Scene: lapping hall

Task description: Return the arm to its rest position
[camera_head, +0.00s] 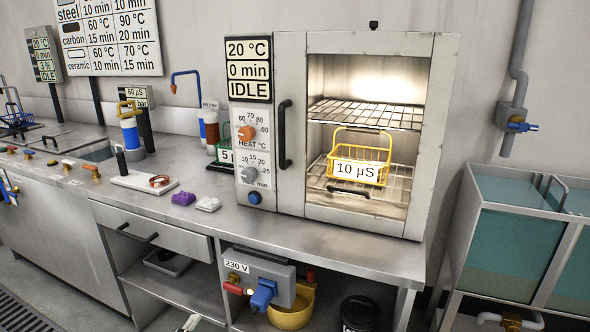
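Neither of my grippers shows clearly in the head view. A small pale and dark piece at the bottom edge is cut off, and I cannot tell whether it is part of my arm. The oven (290,50) stands on the steel bench, with its panel reading 20 °C, 0 min and IDLE. Its black upright handle (285,133) is beside the window, and the door looks shut. Inside the lit chamber, a yellow wire basket (376,155) labelled 10 µS sits on the lower rack (400,186).
The steel bench (260,223) holds a purple item (184,199), a pale item (208,204) and a white board (130,182). A sink (97,152) is at left. A glass-walled tank (510,195) stands at right. A 230 V box (270,272) is under the bench.

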